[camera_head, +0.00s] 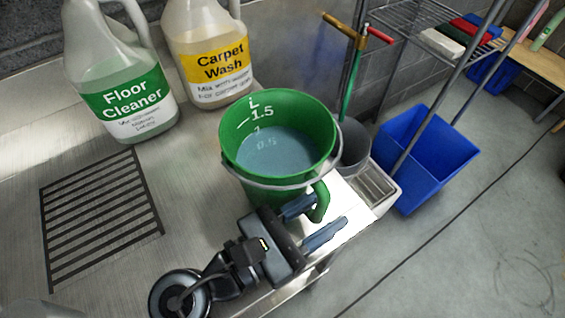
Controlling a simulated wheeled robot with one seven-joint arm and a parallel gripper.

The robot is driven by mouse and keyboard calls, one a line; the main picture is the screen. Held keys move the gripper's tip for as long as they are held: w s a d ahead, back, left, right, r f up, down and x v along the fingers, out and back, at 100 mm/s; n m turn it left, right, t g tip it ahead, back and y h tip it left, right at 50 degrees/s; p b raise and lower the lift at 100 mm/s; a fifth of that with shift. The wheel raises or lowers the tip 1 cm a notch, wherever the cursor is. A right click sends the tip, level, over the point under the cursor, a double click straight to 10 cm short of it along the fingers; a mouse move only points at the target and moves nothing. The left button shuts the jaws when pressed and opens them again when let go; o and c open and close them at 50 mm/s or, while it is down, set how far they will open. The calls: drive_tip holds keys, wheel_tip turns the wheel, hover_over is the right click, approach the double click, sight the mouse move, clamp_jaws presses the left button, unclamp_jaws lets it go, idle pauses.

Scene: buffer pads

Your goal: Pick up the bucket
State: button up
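The green bucket (241,176) stands upright on the metal counter, with litre marks inside and bluish liquid in it. Its thin wire handle hangs down across the front, and a green grip (321,203) sticks out at its lower right. My gripper (325,219) is open in front of the bucket, at its lower right. Its two fingers are apart, with the upper finger close to the green grip. I cannot tell whether that finger touches it. The lower front of the bucket is partly hidden by my gripper.
A Floor Cleaner jug (121,98) and a Carpet Wash jug (212,62) stand behind the bucket. A dark slotted grate (100,215) lies left on the metal counter (190,190). A grey bucket (354,146) and a blue bin (428,155) stand right, beyond the counter edge.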

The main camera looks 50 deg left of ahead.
clamp_jaws()
idle(1.1)
drive_tip(key=shift+r, duration=0.1)
